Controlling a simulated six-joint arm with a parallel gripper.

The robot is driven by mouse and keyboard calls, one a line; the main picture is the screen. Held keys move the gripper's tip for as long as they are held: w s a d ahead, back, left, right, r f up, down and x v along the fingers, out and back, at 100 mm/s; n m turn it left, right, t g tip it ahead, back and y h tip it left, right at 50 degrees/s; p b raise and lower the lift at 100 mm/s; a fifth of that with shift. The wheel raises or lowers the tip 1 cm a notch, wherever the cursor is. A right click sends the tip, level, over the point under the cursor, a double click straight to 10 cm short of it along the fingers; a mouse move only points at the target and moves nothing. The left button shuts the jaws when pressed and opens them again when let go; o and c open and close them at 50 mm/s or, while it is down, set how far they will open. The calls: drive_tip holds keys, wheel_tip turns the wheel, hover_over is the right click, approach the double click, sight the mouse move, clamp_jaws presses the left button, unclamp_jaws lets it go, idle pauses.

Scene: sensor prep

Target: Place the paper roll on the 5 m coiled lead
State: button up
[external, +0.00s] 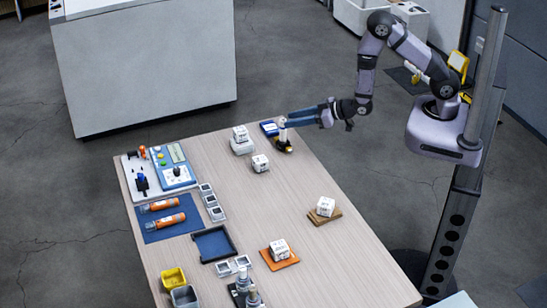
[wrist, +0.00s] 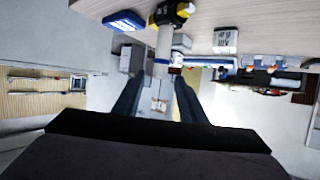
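The white upright cylinder, which looks like the paper roll (external: 282,124), stands near the far edge of the table. It also shows in the wrist view (wrist: 164,45). Its lower end meets a black and yellow item, apparently the coiled lead (external: 283,146). That item shows at the top of the wrist view (wrist: 170,14) with a small pale label I cannot read surely. My gripper (external: 289,119) reaches in level from the right at the roll's upper part. Its blue fingers (wrist: 160,78) are apart, with a gap beside the roll; any contact is unclear.
A blue case (external: 268,129) lies beside the lead. White labelled cubes stand on a grey block (external: 241,147), the bare table (external: 260,163), a wooden block (external: 324,216) and an orange plate (external: 279,257). A blue tray (external: 214,244) lies left. The table's middle is clear.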

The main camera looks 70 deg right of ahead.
drive_tip(key=a+p+v, duration=0.1)
drive_tip(key=p+v, duration=0.3)
drive_tip(key=v, duration=0.3)
drive_tip(key=shift+d, duration=0.5)
drive_tip(key=shift+s+p, duration=0.15)
drive_tip(key=shift+p, duration=0.15)
drive_tip(key=shift+d, duration=0.1)
drive_tip(key=s+d+r+g+h, duration=0.1)
drive_tip(key=s+d+r+g, duration=0.2)
drive_tip(key=s+g, duration=0.3)
drive_tip(key=s+d+r+m+g, duration=0.1)
drive_tip(key=s+d+r+g, duration=0.3)
drive_tip(key=s, duration=1)
drive_tip(key=d+g, duration=0.1)
drive_tip(key=g, duration=0.2)
drive_tip(key=shift+s+d+r+m+h, duration=0.15)
drive_tip(key=shift+m+h, duration=0.15)
drive_tip(key=shift+h, duration=0.1)
